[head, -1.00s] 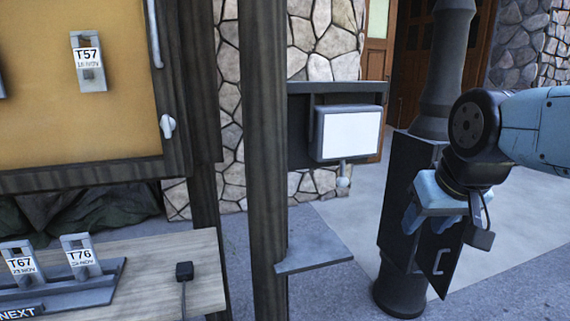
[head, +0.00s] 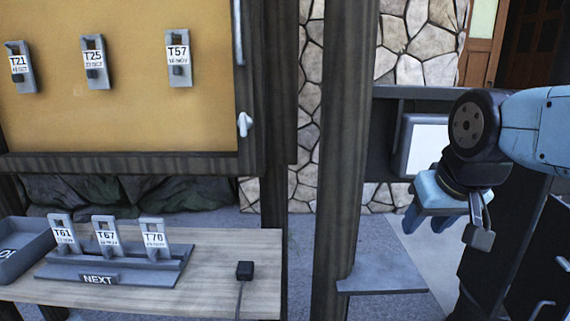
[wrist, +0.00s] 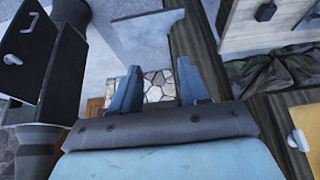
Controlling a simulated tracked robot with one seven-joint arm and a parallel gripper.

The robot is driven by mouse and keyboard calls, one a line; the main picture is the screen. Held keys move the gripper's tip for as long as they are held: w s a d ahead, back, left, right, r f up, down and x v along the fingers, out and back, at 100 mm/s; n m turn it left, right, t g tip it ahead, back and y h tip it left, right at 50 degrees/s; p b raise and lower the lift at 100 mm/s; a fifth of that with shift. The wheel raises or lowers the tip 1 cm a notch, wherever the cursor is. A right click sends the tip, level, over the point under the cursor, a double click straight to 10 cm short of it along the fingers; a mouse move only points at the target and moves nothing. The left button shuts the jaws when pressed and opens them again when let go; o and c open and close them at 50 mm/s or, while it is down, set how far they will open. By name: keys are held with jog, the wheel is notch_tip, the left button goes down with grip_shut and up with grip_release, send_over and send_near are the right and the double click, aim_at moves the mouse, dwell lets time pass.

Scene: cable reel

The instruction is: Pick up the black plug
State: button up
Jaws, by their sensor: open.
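The black plug (head: 244,270) sits near the right end of the wooden table (head: 200,293), with its cable running down over the front edge. It also shows at the top right of the wrist view (wrist: 265,11). My gripper (head: 432,218) is at the right of the head view, beyond the dark post and well apart from the plug. In the wrist view my gripper (wrist: 152,88) has its two blue fingers spread apart with nothing between them.
A dark wooden post (head: 345,150) and a small grey shelf (head: 382,280) stand between my gripper and the table. A tag rack (head: 115,277) with several tags and a grey tray (head: 22,250) are left of the plug. A yellow board (head: 120,110) hangs above.

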jog(key=shift+o, duration=0.2)
jog(key=shift+d, duration=0.1)
jog(key=shift+o, duration=2.3)
jog(key=shift+w, duration=0.15)
jog(key=shift+o, duration=0.7)
jog(key=w+a+n+g, duration=0.1)
jog(key=w+a+n, duration=0.4)
jog(key=w+n, duration=0.2)
jog(key=shift+w+a+n, duration=0.2)
jog(key=shift+a+n, duration=0.15)
jog(key=shift+n, duration=0.45)
jog(key=n+g, duration=0.5)
jog(key=n, duration=2.2)
send_over(245, 266)
notch_tip(245, 266, down, 16)
jog(key=r, duration=0.1)
notch_tip(245, 266, down, 13)
jog(key=shift+w+f, duration=0.1)
jog(key=shift+f, duration=0.1)
